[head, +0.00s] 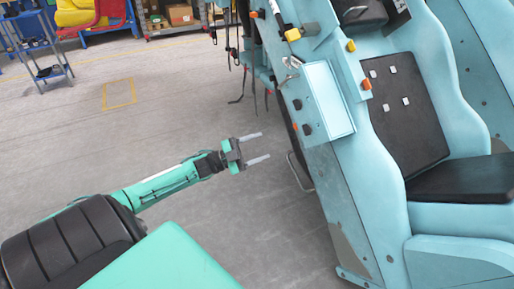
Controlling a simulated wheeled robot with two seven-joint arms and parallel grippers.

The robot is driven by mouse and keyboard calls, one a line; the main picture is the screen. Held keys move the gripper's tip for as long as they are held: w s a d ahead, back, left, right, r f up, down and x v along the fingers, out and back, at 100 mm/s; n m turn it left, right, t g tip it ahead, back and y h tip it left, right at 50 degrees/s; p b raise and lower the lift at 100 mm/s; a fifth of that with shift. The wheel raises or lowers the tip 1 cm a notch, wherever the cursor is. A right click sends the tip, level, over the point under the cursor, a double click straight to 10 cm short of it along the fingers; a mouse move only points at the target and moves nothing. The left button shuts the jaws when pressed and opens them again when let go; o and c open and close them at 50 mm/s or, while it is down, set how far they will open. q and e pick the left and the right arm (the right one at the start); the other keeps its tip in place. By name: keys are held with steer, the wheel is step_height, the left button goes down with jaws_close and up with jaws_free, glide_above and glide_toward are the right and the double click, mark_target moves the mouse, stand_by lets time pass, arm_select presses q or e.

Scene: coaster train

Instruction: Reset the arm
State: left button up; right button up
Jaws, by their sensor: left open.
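My left arm, green and black, reaches in from the lower left of the head view. Its left gripper (258,148) is open, its two grey fingers apart and pointing right, with nothing between them. It is over the grey floor, to the left of the light blue coaster car (350,190) and apart from it in the picture. My right gripper is not in view.
A blue cart (45,50) and shelves with boxes (180,14) stand at the back. The floor (160,120) between is clear.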

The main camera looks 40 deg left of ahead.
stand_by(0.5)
